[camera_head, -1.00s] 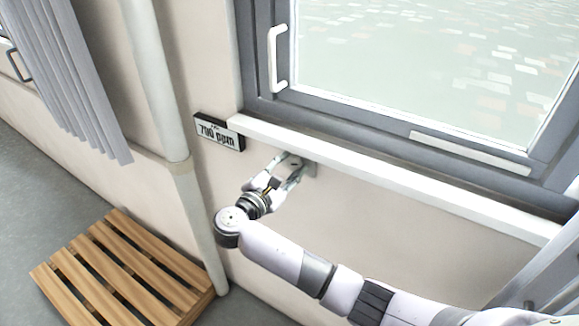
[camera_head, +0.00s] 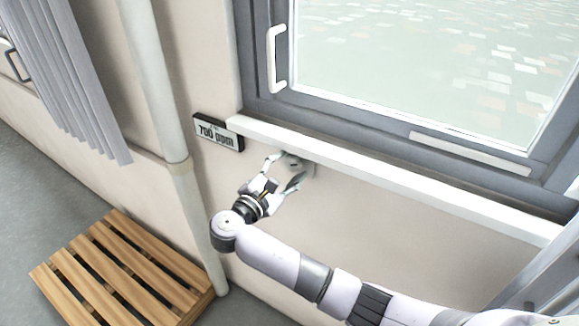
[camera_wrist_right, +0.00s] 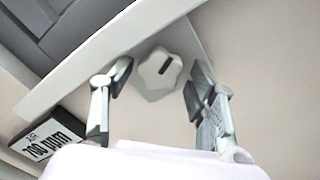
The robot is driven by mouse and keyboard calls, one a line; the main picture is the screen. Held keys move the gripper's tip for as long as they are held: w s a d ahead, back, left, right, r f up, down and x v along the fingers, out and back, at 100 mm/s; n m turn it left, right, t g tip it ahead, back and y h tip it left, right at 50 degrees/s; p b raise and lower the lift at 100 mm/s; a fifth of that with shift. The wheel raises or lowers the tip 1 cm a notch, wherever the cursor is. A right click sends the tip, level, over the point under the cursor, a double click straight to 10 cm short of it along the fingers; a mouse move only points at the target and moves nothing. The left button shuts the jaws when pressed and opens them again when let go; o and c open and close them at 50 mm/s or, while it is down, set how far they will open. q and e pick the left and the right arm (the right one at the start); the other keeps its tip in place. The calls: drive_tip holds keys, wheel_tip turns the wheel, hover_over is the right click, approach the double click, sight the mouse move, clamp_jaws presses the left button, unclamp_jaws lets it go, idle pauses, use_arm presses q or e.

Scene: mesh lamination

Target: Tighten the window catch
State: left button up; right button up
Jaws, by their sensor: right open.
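The window catch is a pale lobed knob (camera_wrist_right: 159,69) with a dark slot, on a grey plate on the wall just under the white sill (camera_wrist_right: 110,58). In the head view the knob (camera_head: 293,162) is small and partly behind my fingers. My right gripper (camera_head: 284,172) is open in front of it. In the right wrist view the fingers of my right gripper (camera_wrist_right: 158,84) stand apart on either side of the knob, with a gap on each side. My left gripper is not in view.
A grey-framed window (camera_head: 262,60) with a white handle (camera_head: 272,60) is above the sill. A display reading 700 ppm (camera_head: 217,132) hangs left of the knob. A vertical pipe (camera_head: 155,80) and a slatted wooden pallet (camera_head: 125,270) are further left.

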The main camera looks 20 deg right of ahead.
drive_tip(key=v, duration=0.7)
drive_tip(key=shift+s, duration=0.1)
